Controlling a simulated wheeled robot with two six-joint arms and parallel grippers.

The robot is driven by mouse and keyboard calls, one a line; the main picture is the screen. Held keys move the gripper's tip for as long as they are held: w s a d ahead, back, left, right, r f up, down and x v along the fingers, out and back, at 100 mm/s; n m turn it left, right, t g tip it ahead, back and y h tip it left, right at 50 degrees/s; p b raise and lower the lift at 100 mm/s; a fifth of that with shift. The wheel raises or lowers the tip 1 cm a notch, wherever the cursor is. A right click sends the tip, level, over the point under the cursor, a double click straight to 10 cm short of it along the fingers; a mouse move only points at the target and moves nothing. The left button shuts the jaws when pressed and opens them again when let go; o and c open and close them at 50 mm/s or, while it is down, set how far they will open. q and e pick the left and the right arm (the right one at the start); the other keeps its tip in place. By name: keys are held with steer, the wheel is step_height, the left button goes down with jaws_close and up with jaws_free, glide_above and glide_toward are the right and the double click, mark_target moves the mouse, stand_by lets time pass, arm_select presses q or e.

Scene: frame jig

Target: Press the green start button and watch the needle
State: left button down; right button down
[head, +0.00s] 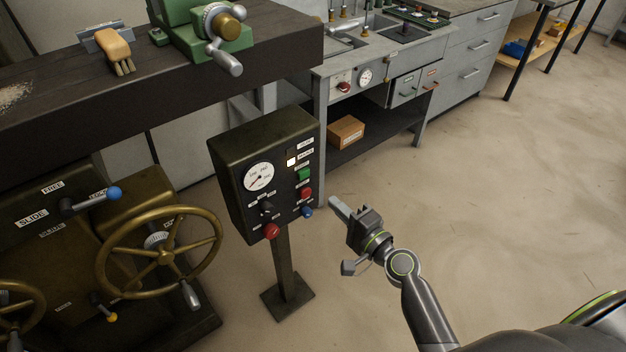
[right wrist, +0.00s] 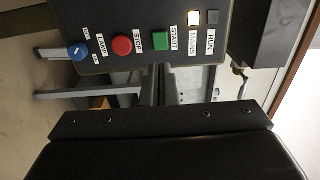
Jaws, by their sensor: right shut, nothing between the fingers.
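The green start button (head: 304,174) is on the front of a dark control box (head: 262,136) on a post. It also shows in the right wrist view (right wrist: 160,41), beside the word START. A round white gauge (head: 259,177) is on the box's left half; its thin needle seems to point to the lower left. My right gripper (head: 338,206) is shut and empty, to the right of and below the green button, apart from the panel. My left gripper is not in view.
A red stop button (right wrist: 122,45) and a blue lamp knob (right wrist: 78,51) line up with the green button. The mains light (right wrist: 194,17) is lit; the run light (right wrist: 212,16) is grey. A brass handwheel (head: 160,252) stands left of the box. The floor at right is clear.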

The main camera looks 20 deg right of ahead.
mark_target(305, 176)
steer(key=p+x, duration=0.1)
steer(key=x, duration=0.8)
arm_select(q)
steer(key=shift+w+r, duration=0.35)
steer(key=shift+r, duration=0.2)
arm_select(e)
steer(key=shift+w, duration=0.2)
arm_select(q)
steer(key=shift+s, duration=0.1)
arm_select(e)
steer(key=shift+a, duration=0.1)
